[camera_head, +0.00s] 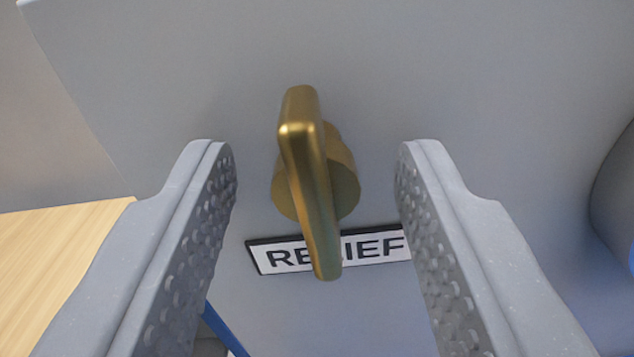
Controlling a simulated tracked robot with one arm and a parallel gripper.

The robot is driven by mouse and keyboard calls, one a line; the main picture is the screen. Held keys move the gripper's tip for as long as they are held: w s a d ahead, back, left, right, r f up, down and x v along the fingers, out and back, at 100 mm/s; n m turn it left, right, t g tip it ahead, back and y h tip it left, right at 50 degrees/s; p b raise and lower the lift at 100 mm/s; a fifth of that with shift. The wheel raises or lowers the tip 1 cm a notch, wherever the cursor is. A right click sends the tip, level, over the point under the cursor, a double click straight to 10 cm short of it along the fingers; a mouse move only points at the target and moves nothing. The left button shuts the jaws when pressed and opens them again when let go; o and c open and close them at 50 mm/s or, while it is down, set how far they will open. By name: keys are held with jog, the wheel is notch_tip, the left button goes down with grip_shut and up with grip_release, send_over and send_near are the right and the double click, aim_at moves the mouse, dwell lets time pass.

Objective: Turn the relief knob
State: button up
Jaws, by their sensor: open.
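The relief knob (311,185) is a brass bar handle on a round brass base, mounted on a grey panel. Its bar runs nearly upright in the picture, leaning slightly, with the lower end a little to the right. A white label reading RELIEF (370,247) sits just below it, partly covered by the bar's lower end and the right finger. My gripper (315,170) is open, with one textured grey finger on each side of the knob. Clear gaps show between both fingers and the knob, and neither appears to touch it.
The grey panel (480,80) fills most of the view. A light wooden surface (50,260) lies at the lower left. A dark rounded grey shape (615,200) stands at the right edge. A blue strip (222,328) shows at the bottom, beside the left finger.

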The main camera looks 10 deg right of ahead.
grip_shut()
jog(key=shift+n, duration=0.8)
grip_release()
jog(key=shift+b, duration=0.3)
